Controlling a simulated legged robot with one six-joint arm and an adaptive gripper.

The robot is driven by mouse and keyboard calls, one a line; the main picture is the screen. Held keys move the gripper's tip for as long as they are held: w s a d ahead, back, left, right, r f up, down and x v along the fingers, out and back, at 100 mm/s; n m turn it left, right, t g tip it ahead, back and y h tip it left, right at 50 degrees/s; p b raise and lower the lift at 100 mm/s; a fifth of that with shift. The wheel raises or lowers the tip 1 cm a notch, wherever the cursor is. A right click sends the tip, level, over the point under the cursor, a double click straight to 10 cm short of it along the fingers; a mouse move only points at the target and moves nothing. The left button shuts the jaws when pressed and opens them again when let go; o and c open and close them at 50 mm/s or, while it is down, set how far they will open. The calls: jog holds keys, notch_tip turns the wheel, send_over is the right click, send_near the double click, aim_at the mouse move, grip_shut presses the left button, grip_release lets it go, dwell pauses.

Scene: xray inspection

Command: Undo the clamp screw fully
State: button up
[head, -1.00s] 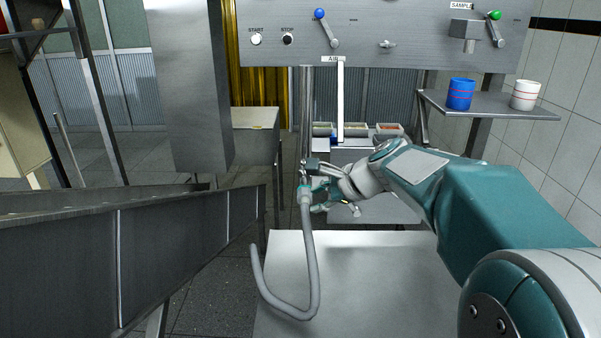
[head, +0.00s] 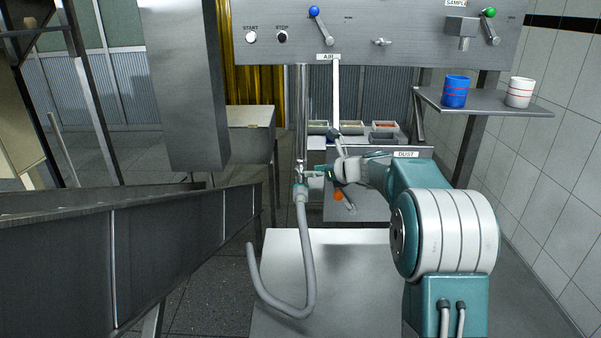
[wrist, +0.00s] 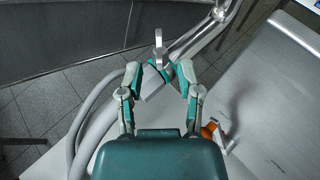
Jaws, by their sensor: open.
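The clamp screw appears to be the thin upright metal tab (wrist: 158,46) at the pipe joint in the wrist view; in the head view it is too small to tell apart. The joint joins a steel pipe (head: 302,115) to the top of a grey hose (head: 308,250), which hangs in a curve below. The hose also shows in the wrist view (wrist: 88,112). My gripper (head: 329,158) is just right of the joint. In the wrist view my gripper (wrist: 161,77) is open, its fingertips on either side of the joint; contact cannot be told.
A steel table (head: 340,270) lies below the hose. A metal chute (head: 170,240) runs along the left. An orange knob (head: 338,196) is below my gripper. Blue (head: 455,91) and white (head: 520,92) cups stand on a shelf at right. The control panel (head: 400,30) is above.

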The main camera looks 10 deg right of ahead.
aim_at(300, 172)
jog(key=x, duration=0.6)
grip_shut()
